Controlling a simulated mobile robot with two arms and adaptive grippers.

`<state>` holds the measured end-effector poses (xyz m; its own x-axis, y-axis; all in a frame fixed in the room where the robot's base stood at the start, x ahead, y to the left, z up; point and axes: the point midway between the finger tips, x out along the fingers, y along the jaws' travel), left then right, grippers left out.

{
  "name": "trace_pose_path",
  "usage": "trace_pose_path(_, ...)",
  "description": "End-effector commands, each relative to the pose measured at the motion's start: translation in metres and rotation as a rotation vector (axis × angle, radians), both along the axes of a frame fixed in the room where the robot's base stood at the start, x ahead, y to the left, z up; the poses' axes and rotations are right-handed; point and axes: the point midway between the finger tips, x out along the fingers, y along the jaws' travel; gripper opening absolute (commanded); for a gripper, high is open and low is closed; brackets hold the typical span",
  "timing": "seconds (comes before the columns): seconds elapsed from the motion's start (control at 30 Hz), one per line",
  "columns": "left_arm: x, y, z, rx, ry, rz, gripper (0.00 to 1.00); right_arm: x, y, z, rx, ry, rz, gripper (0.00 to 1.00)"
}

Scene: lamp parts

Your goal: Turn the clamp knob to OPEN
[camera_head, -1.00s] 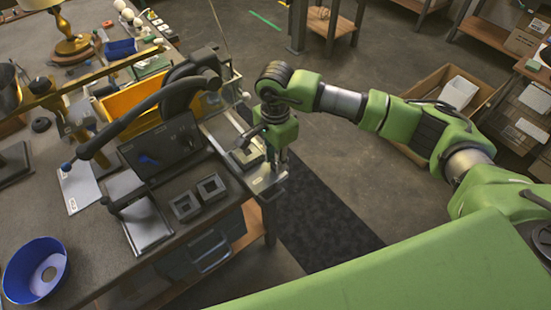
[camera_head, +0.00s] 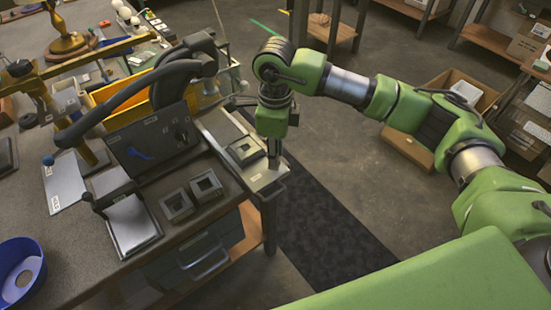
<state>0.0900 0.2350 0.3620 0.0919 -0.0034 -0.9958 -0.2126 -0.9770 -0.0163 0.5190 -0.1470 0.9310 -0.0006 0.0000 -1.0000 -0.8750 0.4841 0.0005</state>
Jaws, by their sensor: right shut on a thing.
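At the right corner of the bench a pale metal fixture plate (camera_head: 258,176) carries a small square grey block (camera_head: 245,151). My right gripper (camera_head: 273,163) points down at the right edge of this fixture, beside the block. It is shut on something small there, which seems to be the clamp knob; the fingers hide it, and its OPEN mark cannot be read. My left gripper does not show.
A yellow bin (camera_head: 112,95) and a black curved lever arm (camera_head: 115,108) stand behind. A blue bowl (camera_head: 22,270) is at lower left.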

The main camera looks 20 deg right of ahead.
Motion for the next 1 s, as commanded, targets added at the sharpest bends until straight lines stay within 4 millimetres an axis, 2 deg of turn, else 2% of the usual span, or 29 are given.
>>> trace_pose_path(0.03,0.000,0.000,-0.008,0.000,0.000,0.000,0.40,0.001,0.000,-0.003,0.000,-0.004,-0.043,0.03)
trace_pose_path(0.2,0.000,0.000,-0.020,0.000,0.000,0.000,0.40,0.001,0.001,-0.002,0.002,-0.003,-0.204,0.03)
trace_pose_path(0.6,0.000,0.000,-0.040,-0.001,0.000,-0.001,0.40,0.002,0.001,-0.001,0.001,-0.003,-0.540,0.03)
trace_pose_path(1.0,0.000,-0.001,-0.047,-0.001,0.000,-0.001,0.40,0.002,0.001,0.001,0.000,-0.003,-0.710,0.03)
